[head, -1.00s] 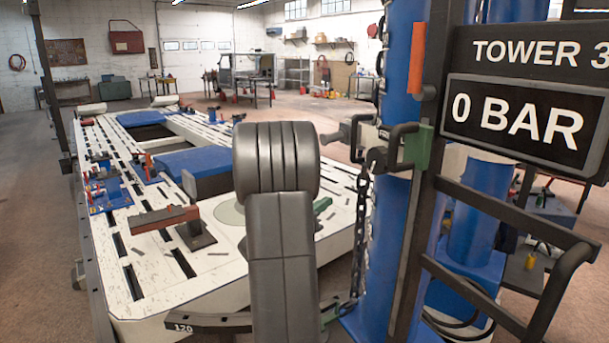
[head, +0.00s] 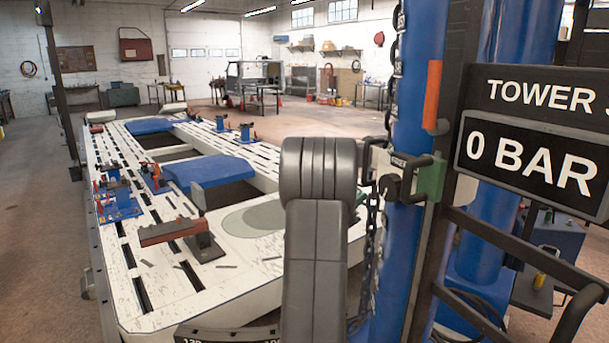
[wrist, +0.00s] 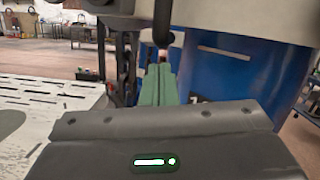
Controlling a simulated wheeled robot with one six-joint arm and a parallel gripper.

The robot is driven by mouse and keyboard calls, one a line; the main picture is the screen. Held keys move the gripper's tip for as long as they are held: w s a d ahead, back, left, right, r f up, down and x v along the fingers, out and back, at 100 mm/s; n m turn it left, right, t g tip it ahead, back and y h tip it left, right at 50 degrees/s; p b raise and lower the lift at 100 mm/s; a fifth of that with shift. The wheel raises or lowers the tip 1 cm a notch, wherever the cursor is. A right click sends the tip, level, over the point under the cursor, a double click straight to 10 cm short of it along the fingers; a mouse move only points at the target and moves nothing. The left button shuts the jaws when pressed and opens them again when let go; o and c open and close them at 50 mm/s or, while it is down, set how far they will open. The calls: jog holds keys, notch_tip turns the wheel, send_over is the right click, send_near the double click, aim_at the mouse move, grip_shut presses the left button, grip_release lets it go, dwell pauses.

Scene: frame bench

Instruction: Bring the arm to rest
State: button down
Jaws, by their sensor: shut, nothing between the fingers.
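In the wrist view the dark body of my gripper fills the bottom, with a small lit strip on it. My gripper's green fingers (wrist: 160,82) lie together, shut and empty, below a dark upright rod (wrist: 163,25). I cannot tell whether they touch the rod. In the head view my grey arm (head: 315,235) rises at the centre, bent at the top. It hides part of the bench behind it.
The pale slotted frame bench (head: 158,290) fills the left, with clamps and a red-topped stand (head: 170,232) on it. A blue tower (head: 410,110) with a hanging chain (head: 366,260) and a "0 BAR" sign (head: 535,165) stands close on the right. Open floor (head: 35,215) lies far left.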

jog(key=shift+w+r, duration=0.1)
jog(key=shift+r, duration=0.15)
jog(key=shift+f, duration=0.15)
dwell(0.3)
